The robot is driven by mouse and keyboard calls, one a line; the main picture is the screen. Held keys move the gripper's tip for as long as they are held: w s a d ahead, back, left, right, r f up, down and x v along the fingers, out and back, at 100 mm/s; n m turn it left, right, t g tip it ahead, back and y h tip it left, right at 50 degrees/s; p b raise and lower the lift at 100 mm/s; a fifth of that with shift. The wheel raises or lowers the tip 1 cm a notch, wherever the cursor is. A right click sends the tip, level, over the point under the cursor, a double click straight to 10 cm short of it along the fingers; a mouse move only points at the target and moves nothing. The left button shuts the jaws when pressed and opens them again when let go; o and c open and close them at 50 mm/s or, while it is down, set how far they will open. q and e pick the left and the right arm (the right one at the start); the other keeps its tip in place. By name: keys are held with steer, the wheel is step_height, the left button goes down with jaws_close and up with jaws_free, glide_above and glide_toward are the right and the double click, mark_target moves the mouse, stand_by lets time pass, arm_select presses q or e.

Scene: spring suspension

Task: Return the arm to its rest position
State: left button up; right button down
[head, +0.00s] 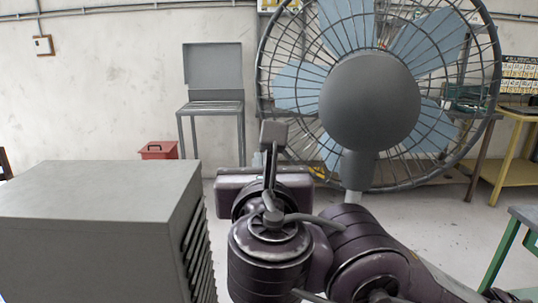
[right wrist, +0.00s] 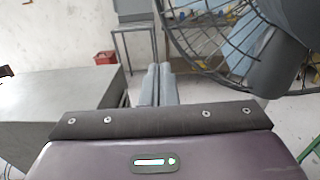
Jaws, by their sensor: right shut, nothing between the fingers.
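My right arm (head: 275,250) comes in from the lower right of the head view, with its dark purple links folded up in front of me. My right gripper (head: 273,135) points up and away and holds nothing. In the right wrist view its two grey fingers (right wrist: 157,85) lie side by side, shut together. It is in open air, to the right of a grey cabinet and in front of a large fan in the head view. My left gripper does not show.
The grey cabinet (head: 95,195) with slatted side stands at left. The caged fan (head: 370,100) fills the back right. A grey metal stand (head: 212,108) and a red box (head: 158,150) are by the wall. A green-framed table (head: 525,217) is at right.

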steer(key=s+a, duration=0.1)
steer(key=s, duration=0.4)
steer(key=w+d+f+m+g, duration=0.1)
steer(key=d+f+m+g, duration=0.4)
steer(key=f+m, duration=0.65)
steer(key=d+f+m+g, duration=0.5)
steer(key=f+m, duration=0.4)
steer(key=f, duration=0.5)
steer(key=s+d+f+m+g+h, duration=0.1)
steer(key=s+d+f+m+g, duration=0.1)
steer(key=s+d+f+m, duration=0.6)
steer(key=s+d+f+m+g+h, duration=0.1)
steer(key=s+d+f+m+g, duration=0.2)
steer(key=s+d+f+m, duration=0.6)
steer(key=w+a+f+n+p, duration=0.1)
steer(key=a+f+p, duration=0.1)
steer(key=f, duration=1.1)
steer(key=w+a+f+n+p, duration=0.1)
steer(key=f+n+p, duration=0.1)
steer(key=f, duration=1.1)
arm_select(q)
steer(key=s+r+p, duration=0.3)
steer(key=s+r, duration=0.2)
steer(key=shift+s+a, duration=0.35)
arm_select(e)
steer(key=s+d+f+g, duration=0.2)
steer(key=s+d+f, duration=0.1)
steer(key=s+f, duration=1.3)
steer(key=s, duration=0.4)
steer(key=shift+d, duration=0.2)
